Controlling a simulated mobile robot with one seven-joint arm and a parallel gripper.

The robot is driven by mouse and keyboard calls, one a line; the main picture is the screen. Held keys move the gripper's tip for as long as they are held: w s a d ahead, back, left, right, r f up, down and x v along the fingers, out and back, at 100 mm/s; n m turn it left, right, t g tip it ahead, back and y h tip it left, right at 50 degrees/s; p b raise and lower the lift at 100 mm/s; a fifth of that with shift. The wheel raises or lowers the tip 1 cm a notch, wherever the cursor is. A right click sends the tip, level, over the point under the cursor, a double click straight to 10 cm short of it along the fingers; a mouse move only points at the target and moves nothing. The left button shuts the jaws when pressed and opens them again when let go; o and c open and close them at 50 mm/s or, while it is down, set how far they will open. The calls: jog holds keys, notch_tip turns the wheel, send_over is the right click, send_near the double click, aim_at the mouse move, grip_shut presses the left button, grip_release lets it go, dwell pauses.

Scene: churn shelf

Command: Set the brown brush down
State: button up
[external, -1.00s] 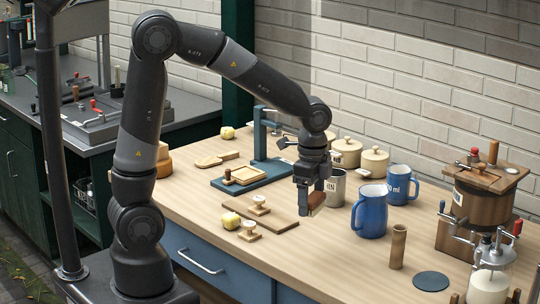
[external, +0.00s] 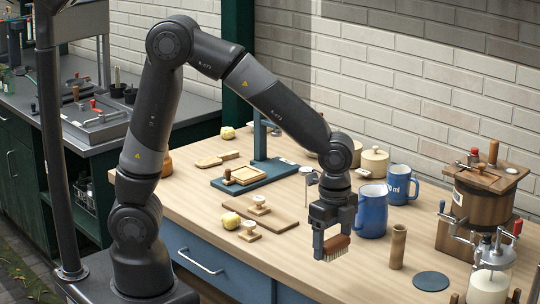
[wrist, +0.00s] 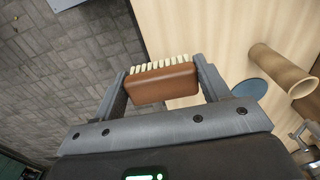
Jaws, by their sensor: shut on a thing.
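The brown brush (external: 337,246) has a brown wooden back and pale bristles. My gripper (external: 335,250) is shut on it in the external view, near the front edge of the wooden table (external: 290,262). In the wrist view the brush (wrist: 162,84) sits between the two fingers of my gripper (wrist: 160,90), with its bristles toward the top of the picture. The floor shows beside the table edge there. I cannot tell exactly how high the brush is above the table.
A wooden cylinder (external: 398,247) and a round blue mat (external: 431,281) lie to the right. Blue mugs (external: 371,212) stand behind my gripper. A wooden board (external: 282,219) with small stamps and a yellow lump (external: 231,220) is to the left. A churn (external: 482,212) stands at the far right.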

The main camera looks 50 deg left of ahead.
send_over(341, 271)
notch_tip(341, 271, down, 4)
jog(key=shift+f, duration=0.1)
jog(key=shift+a+f, duration=0.1)
jog(key=shift+f, duration=1.95)
jog(key=o, duration=1)
jog(key=shift+f, duration=0.1)
jog(key=shift+c, duration=0.2)
